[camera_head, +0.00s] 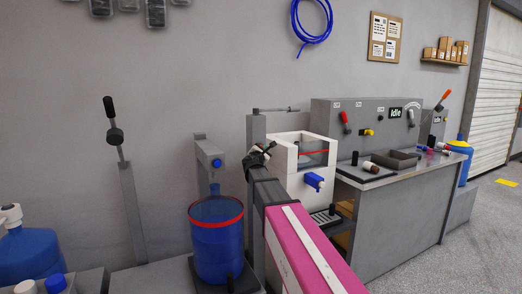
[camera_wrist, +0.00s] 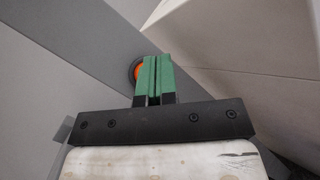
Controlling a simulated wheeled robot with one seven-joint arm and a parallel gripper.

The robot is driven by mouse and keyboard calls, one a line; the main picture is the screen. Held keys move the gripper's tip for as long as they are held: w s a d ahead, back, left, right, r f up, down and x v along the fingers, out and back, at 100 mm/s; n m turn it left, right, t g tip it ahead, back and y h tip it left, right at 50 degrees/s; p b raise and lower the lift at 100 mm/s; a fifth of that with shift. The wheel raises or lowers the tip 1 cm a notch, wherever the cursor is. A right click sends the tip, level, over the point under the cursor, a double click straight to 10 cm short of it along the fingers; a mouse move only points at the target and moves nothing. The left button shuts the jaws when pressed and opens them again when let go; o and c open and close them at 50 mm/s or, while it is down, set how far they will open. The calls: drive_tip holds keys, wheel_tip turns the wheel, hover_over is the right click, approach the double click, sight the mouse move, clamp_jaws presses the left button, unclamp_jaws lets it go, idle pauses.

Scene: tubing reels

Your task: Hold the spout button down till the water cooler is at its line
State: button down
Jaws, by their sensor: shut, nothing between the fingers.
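The water cooler (camera_head: 288,146) is a white box with a see-through window crossed by a red line (camera_head: 313,152); a blue tap (camera_head: 314,182) is on its front. The water level is too small to make out. A grey spout post (camera_head: 256,127) stands at its left, with a thin spout arm (camera_head: 275,109) reaching over it. My gripper (camera_head: 262,152) is at this post. In the wrist view its green fingers (camera_wrist: 154,78) are shut and empty, with their tips over an orange button (camera_wrist: 138,71) in a dark ring. They partly hide it; I cannot tell whether they press it.
A blue bucket (camera_head: 216,245) with a red band stands left of my arm, before a post with a blue knob (camera_head: 217,163). A grey bench (camera_head: 387,216) with levers is right of the cooler. Open floor (camera_head: 480,240) lies at the far right.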

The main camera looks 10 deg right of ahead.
idle(0.4)
drive_tip(key=shift+w+a, duration=0.15)
drive_tip(key=shift+w, duration=0.25)
